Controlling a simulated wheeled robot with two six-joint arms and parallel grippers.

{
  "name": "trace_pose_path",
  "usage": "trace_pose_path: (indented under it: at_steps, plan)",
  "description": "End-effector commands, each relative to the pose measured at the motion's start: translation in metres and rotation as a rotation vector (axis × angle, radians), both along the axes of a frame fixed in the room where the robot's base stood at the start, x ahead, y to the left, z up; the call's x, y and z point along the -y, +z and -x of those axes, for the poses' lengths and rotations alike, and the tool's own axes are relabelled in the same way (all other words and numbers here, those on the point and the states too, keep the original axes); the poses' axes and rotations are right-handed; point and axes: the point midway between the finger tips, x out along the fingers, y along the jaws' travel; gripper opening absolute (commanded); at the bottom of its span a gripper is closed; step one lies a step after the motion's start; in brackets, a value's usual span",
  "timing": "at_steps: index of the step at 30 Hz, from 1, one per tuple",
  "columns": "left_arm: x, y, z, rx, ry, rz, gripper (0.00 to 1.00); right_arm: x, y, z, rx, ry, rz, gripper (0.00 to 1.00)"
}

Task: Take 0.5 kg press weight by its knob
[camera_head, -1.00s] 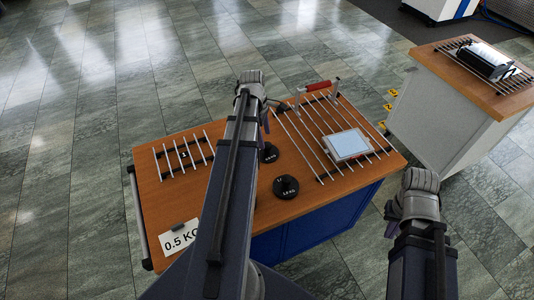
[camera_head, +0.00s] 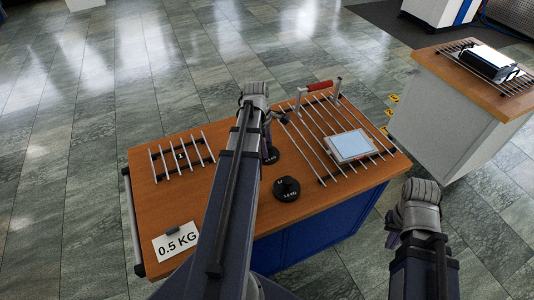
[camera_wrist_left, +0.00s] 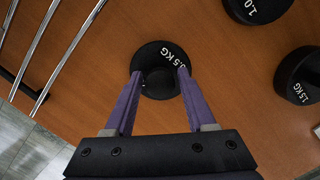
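The black round 0.5 kg weight (camera_wrist_left: 160,56) lies on the wooden bench top in the left wrist view, its label partly covered by a finger. Its knob (camera_wrist_left: 158,80) shows between the fingers. My left gripper (camera_wrist_left: 160,74) is open, with its two purple fingers on either side of the knob and a gap visible between them. I cannot tell whether a finger touches it.
The 1.0 kg weight (camera_wrist_left: 257,8) and the 1.5 kg weight (camera_wrist_left: 303,76) stand close by on the right. Metal rods (camera_head: 182,157) lie at the left, with a larger rack (camera_head: 310,135) holding a tablet (camera_head: 350,146). A "0.5 KG" card (camera_head: 176,241) stands at the front edge.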

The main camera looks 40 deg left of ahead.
Motion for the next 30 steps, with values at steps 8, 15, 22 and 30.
trace_pose_path:
  at_steps: [8, 15, 22, 30]
  plan:
    - [0.0, 0.0, -0.0001, 0.0, 0.0, 0.0, 0.23, 0.0, -0.0001, 0.0, 0.0, 0.0, 0.0, 0.0]
    - [-0.0001, -0.0001, 0.0, 0.0, 0.0, 0.0, 0.0, 0.0, -0.0001, 0.0, 0.0, 0.0, 0.0, 0.0]
    - [-0.0001, -0.0001, 0.0, 0.0, 0.0, 0.0, 0.0, 0.0, -0.0001, 0.0, 0.0, 0.0, 0.0, 0.0]
    - [-0.0001, -0.0001, 0.0, 0.0, 0.0, 0.0, 0.0, 0.0, -0.0001, 0.0, 0.0, 0.0, 0.0, 0.0]
